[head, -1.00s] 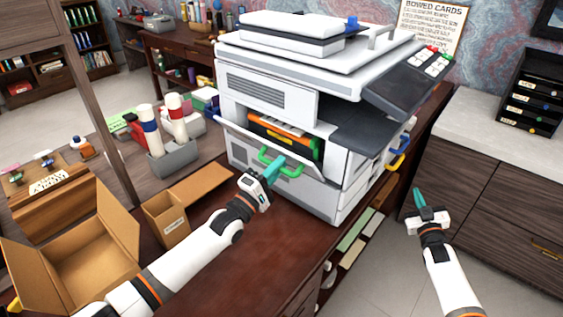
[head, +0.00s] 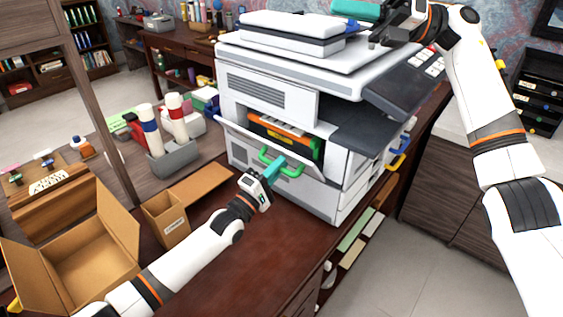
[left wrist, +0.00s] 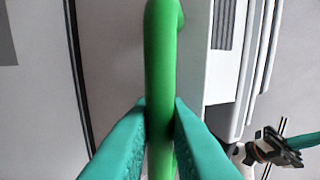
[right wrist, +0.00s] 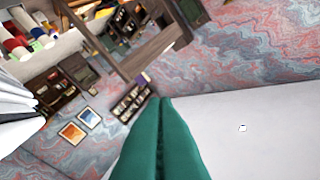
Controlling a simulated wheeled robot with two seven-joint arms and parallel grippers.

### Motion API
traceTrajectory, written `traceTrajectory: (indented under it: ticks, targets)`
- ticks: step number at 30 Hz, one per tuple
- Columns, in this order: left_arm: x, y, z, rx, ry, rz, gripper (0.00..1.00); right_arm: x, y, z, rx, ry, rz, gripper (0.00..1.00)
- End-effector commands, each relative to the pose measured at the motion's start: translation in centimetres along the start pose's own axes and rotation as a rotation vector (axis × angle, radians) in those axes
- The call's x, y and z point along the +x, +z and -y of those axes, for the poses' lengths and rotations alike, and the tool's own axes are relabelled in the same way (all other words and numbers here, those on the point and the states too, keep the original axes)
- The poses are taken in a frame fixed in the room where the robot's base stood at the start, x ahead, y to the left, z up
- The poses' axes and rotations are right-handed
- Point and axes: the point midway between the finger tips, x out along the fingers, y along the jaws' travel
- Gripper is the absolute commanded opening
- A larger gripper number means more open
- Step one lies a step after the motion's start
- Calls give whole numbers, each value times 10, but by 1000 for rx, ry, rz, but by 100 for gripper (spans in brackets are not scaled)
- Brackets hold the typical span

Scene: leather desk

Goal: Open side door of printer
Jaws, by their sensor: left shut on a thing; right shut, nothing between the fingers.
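The white printer (head: 268,95) stands on the dark desk. Its side door (head: 240,143) is tilted outward at the top, and orange and green inner parts (head: 283,138) show in the gap behind it. The green handle (head: 291,172) is on the door's outer face. My left gripper (head: 275,168) is shut on this handle; in the left wrist view its teal fingers pinch the green bar (left wrist: 160,60) from both sides. My right gripper (head: 355,12) is shut and empty, raised above the printer's top at the back. In the right wrist view its fingers (right wrist: 162,105) are together.
An open cardboard box (head: 85,245) and a smaller box (head: 167,218) lie left of my left arm. A grey holder (head: 175,160) with bottles stands beside the printer. The printer's dark control panel (head: 405,88) juts out below my right forearm.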

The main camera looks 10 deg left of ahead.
Motion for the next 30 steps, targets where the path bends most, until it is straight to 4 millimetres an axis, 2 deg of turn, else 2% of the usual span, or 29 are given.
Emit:
traceTrajectory:
  ticks: [1, 3, 6, 9, 12, 15, 19, 24, 30]
  targets:
    - [-1, 0, -2, -3, 6, 0, 0, 33, 29, -20, -63, 66, 137, 0]
    - [-1, 0, -2, -3, 6, 1, 0, 67, 71, -49, -165, 156, 337, 0]
    - [-1, 0, -3, -3, 7, 1, 0, 99, 131, -86, -323, 254, 639, 0]
    - [-1, 0, -3, -3, 7, 1, 0, 115, 183, -117, -489, 320, 953, 0]
    - [-1, 0, -3, -3, 7, 1, 0, 118, 224, -142, -657, 361, 1275, 0]
    - [-1, 0, -3, -3, 8, 1, 0, 116, 251, -160, -824, 380, 1600, 0]
    - [-1, 0, -3, -3, 8, 1, 0, 111, 263, -172, -1017, 392, 2001, 0]
    - [-1, 0, -3, -3, 8, 1, 0, 113, 259, -172, -1187, 405, 2399, 0]
    - [-1, 0, -3, -3, 9, 1, 0, 118, 251, -167, -1265, 423, 2619, 0]
